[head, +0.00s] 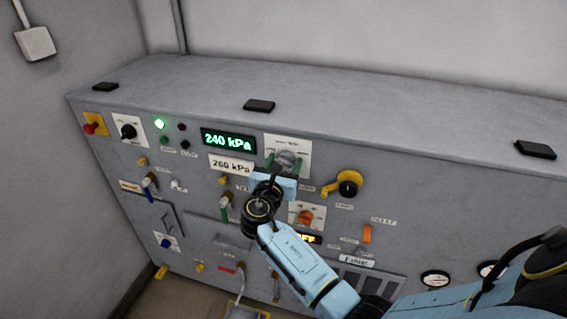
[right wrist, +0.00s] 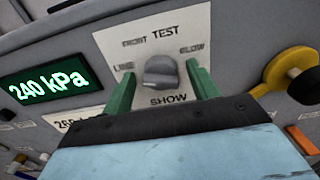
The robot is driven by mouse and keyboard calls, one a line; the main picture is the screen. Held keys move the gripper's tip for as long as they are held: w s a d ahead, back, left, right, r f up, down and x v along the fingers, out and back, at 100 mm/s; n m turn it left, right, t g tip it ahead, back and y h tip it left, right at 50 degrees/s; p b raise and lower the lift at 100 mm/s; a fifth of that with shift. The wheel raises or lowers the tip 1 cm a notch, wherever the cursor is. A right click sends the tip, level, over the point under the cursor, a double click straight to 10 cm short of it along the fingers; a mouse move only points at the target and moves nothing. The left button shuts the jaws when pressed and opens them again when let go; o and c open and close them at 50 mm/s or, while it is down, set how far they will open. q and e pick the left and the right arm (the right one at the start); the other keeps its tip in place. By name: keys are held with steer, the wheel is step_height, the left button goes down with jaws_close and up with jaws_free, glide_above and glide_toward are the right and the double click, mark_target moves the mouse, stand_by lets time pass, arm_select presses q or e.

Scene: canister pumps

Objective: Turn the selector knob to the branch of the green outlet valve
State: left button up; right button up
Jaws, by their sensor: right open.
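The grey selector knob (head: 289,158) sits on a white label plate on the sloping panel; in the right wrist view the knob (right wrist: 160,70) is ringed by words including TEST, BLOW, LINE and SHOW. I cannot tell which word its pointer faces. My right gripper (head: 282,167) is in front of the plate. Its two green fingers are apart, one to each side of the knob, with visible gaps in the right wrist view. A valve with a green handle (head: 224,208) is lower left of the knob. My left gripper is not in view.
A green display (head: 228,141) reads 240 kPa; a white label (head: 232,166) below it reads 260 kPa. A yellow-and-black knob (head: 347,187) is to the right. An orange knob (head: 305,217) is below. A blue-handled valve (head: 149,191) and red button (head: 91,128) are left.

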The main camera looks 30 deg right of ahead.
steer(key=c, duration=0.9)
